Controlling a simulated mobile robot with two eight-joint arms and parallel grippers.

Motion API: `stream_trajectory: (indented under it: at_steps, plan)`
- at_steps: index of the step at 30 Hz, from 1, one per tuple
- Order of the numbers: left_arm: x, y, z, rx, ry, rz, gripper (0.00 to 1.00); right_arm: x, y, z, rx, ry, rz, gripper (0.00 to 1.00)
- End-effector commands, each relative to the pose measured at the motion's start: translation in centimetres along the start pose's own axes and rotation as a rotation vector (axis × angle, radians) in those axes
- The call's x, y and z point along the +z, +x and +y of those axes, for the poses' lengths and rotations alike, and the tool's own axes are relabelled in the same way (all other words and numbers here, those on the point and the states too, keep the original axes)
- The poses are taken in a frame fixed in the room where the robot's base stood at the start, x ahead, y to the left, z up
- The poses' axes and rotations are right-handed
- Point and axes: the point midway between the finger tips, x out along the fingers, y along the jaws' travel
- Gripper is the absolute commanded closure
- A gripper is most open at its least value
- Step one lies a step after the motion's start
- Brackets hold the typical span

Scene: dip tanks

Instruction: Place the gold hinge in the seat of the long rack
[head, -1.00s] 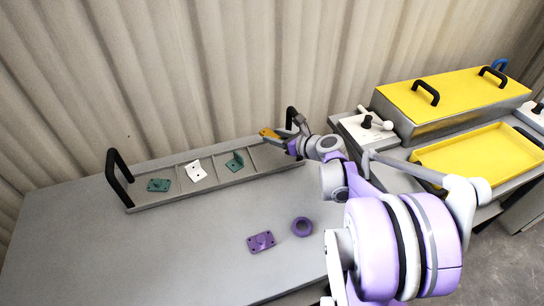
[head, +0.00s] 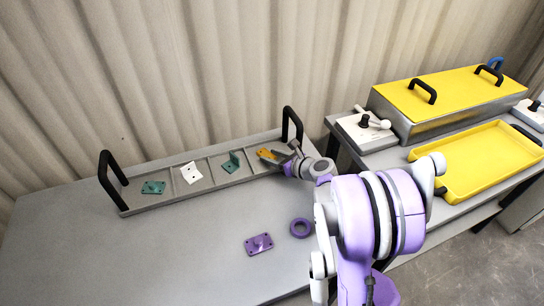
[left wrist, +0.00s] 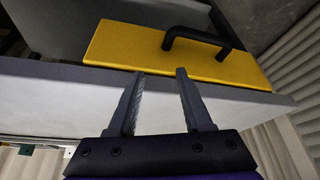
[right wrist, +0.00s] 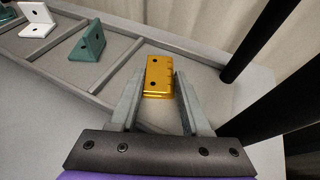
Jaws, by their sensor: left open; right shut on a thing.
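The gold hinge (right wrist: 158,75) is between the fingers of my right gripper (right wrist: 156,88), which is shut on it. In the head view the hinge (head: 265,154) is at the rightmost compartment of the long rack (head: 215,187). In the right wrist view it is over that compartment's floor; I cannot tell whether it touches. The rack's other compartments hold a teal bracket (head: 153,187), a white bracket (head: 191,172) and another teal bracket (head: 231,163). My left gripper (left wrist: 163,75) is open and empty, in front of a yellow lid with a black handle.
A purple plate (head: 259,244) and a purple ring (head: 300,228) lie on the grey table (head: 170,255). Black handles (head: 291,122) rise at the rack's ends, one close to my right gripper. A yellow-lidded tank (head: 450,92) and a yellow tray (head: 470,160) stand at right.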

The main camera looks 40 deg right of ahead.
Motion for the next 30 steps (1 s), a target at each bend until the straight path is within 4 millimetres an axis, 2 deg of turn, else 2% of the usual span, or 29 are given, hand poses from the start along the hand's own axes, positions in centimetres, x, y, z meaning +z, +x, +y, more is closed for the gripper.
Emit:
stream_trajectory:
  at_steps: [1, 5, 17, 20, 30]
  plan:
    - [0.1, 0.1, 0.0, 0.000, 0.000, 0.000, 0.50, -0.1, 0.1, 0.0, 0.000, 0.000, 0.000, 0.48]
    - [0.0, 0.1, 0.0, 0.000, 0.000, 0.000, 0.50, -0.1, 0.0, 0.0, 0.000, 0.000, 0.000, 0.24]
    - [-0.2, -0.3, 0.0, 0.000, 0.000, 0.001, 0.50, 0.4, -0.3, 0.0, -0.001, 0.000, 0.000, 0.23]
    - [-0.2, -0.4, 0.0, 0.000, 0.000, 0.001, 0.50, 0.3, -1.8, -0.1, -0.003, 0.001, 0.000, 0.23]
    - [-0.5, -0.9, 0.0, 0.000, 0.000, 0.003, 0.50, 0.3, -9.1, -0.1, -0.005, 0.001, 0.000, 0.23]
